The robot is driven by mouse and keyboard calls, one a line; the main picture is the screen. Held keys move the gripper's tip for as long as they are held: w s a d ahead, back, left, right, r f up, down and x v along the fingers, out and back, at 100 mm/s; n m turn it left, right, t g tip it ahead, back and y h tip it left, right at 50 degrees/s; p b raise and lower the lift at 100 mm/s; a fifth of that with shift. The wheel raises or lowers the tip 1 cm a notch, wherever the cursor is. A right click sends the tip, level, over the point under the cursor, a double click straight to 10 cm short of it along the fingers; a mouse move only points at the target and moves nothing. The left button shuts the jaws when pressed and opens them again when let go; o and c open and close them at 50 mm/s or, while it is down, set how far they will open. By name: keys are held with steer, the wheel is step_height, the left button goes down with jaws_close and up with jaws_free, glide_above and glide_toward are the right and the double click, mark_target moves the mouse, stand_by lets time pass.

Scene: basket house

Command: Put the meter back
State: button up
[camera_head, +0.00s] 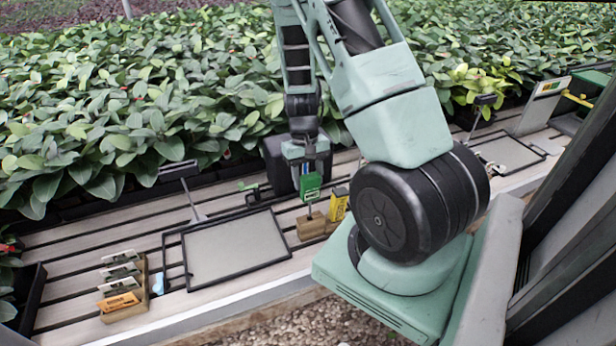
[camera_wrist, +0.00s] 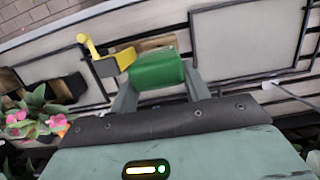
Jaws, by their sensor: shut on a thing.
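The meter is a small green box (camera_head: 311,187) with a pale label and a thin probe pointing down. My gripper (camera_head: 309,166) is shut on its upper part. In the wrist view the green meter (camera_wrist: 158,71) sits between the fingers (camera_wrist: 160,88). The meter is upright above a small wooden block (camera_head: 311,226). The probe tip reaches the block's top in the picture; I cannot tell whether it is in a hole. A yellow tool (camera_head: 338,204) stands at the block's right side, close to the meter.
A grey framed tray (camera_head: 235,248) lies left of the block on the slatted bench. A wooden rack (camera_head: 138,302) with several labelled tools is farther left, beside a light blue item (camera_head: 158,284). Leafy plants (camera_head: 130,110) line the back. Another tray (camera_head: 507,152) lies right.

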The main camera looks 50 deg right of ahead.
stand_by(0.3)
steer(key=shift+f+b, duration=1.65)
steer(key=shift+f, duration=0.55)
steer(key=shift+f+b, duration=1.5)
steer(key=shift+f, duration=0.25)
steer(key=o, duration=1.2)
steer(key=shift+c, duration=0.2)
